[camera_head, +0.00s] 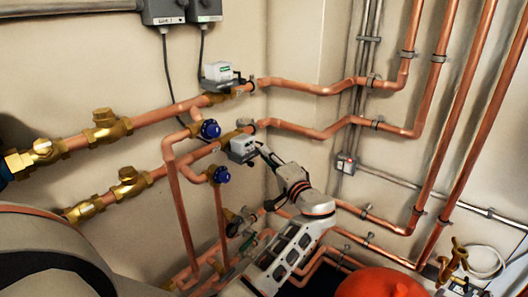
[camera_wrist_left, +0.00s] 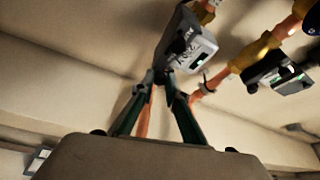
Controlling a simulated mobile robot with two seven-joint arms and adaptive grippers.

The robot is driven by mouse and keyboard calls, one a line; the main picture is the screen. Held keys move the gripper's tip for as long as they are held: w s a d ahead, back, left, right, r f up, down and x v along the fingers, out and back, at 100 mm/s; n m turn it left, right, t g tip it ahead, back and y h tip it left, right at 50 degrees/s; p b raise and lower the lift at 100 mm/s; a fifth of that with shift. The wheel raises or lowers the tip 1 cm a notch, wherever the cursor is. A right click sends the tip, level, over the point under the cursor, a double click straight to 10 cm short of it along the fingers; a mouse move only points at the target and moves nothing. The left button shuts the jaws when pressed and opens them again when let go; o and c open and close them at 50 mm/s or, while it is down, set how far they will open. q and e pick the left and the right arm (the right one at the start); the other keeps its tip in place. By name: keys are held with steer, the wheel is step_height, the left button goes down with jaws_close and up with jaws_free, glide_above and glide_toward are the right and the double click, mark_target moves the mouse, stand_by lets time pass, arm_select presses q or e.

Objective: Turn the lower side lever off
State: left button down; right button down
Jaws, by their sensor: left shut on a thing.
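The lower grey valve box (camera_head: 241,148) sits on the lower copper pipe in the head view. It also shows in the left wrist view, tilted, with a small green indicator (camera_wrist_left: 190,48). My left gripper (camera_head: 262,148) is at the right side of this box. In the left wrist view my left gripper's fingertips (camera_wrist_left: 161,82) are close together at the box's lower end, shut on the lower side lever. The lever is mostly hidden between the fingers, so its exact angle cannot be told. My right gripper is not in view.
The upper valve box (camera_head: 217,72) with its dark lever sits just above; copper pipes run around both. Blue-handled valves (camera_head: 210,129) are to the left. A red rounded tank (camera_head: 382,283) stands at the bottom right. A small wall box (camera_head: 345,163) is to the right.

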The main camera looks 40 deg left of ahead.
arm_select(q)
steer(key=m+g+h+p, duration=0.1)
steer(key=m+p, duration=0.2)
steer(key=p, duration=0.1)
steer(key=m+g+h+p, duration=0.1)
steer(key=m+p, duration=0.2)
steer(key=p, duration=0.1)
steer(key=m+h+p, duration=0.1)
steer(key=m+p, duration=0.2)
steer(key=p, duration=0.1)
steer(key=shift+w+r+g, duration=0.1)
steer(key=shift+r+g, duration=0.3)
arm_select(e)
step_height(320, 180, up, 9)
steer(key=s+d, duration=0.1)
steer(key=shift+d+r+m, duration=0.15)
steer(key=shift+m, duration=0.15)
arm_select(q)
steer(key=shift+m, duration=0.3)
steer(key=c, duration=2)
jaws_free()
